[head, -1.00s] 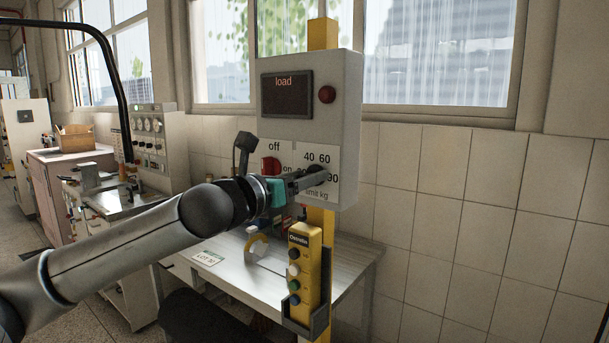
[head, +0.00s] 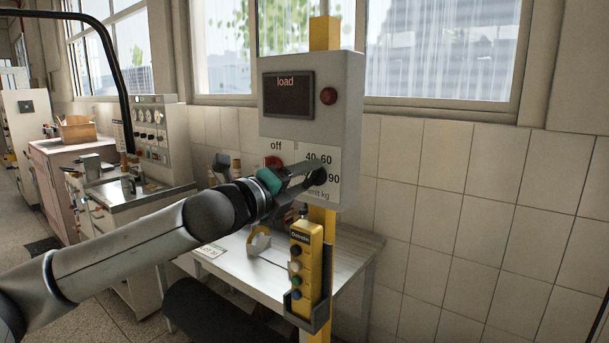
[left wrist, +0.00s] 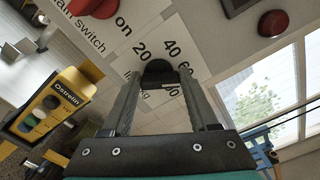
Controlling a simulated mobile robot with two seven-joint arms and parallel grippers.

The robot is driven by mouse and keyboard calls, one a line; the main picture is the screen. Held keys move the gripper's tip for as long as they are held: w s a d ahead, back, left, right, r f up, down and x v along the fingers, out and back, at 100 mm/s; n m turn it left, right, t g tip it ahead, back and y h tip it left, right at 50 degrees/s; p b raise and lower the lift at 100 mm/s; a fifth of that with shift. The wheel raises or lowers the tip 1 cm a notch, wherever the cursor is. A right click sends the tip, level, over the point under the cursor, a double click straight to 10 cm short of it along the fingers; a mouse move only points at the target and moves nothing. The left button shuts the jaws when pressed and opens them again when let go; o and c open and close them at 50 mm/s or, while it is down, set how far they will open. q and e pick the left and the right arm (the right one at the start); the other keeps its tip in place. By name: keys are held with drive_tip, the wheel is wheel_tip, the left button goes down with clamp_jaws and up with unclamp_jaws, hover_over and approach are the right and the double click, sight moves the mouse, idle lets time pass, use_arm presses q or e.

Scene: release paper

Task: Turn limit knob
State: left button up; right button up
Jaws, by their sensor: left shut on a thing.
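The black limit knob (head: 321,176) sits on the lower right front of a grey control box (head: 345,110). Numbers 40, 60 and 90 show around it in the head view. My left gripper (head: 315,177) reaches it from the left and is shut on it. In the left wrist view the fingers (left wrist: 160,86) lie on both sides of the knob (left wrist: 157,70), near the printed 20 and 40. The knob's pointer is hidden, so its setting cannot be read. My right gripper is not in view.
A red switch knob (head: 273,162) is left of the limit knob, partly behind my arm; it also shows in the left wrist view (left wrist: 88,6). A red lamp (head: 328,96) and "load" display (head: 288,95) are above. A yellow button pendant (head: 305,262) hangs below.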

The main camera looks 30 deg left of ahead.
use_arm(q)
drive_tip(key=n+p, duration=0.1)
drive_tip(key=n, duration=0.4)
drive_tip(key=n+p, duration=0.2)
drive_tip(key=n, duration=0.4)
drive_tip(key=shift+a+f, duration=0.1)
drive_tip(key=shift+f, duration=0.1)
drive_tip(key=shift+n, duration=0.5)
drive_tip(key=o, duration=1.4)
drive_tip(key=shift+s+f, duration=0.1)
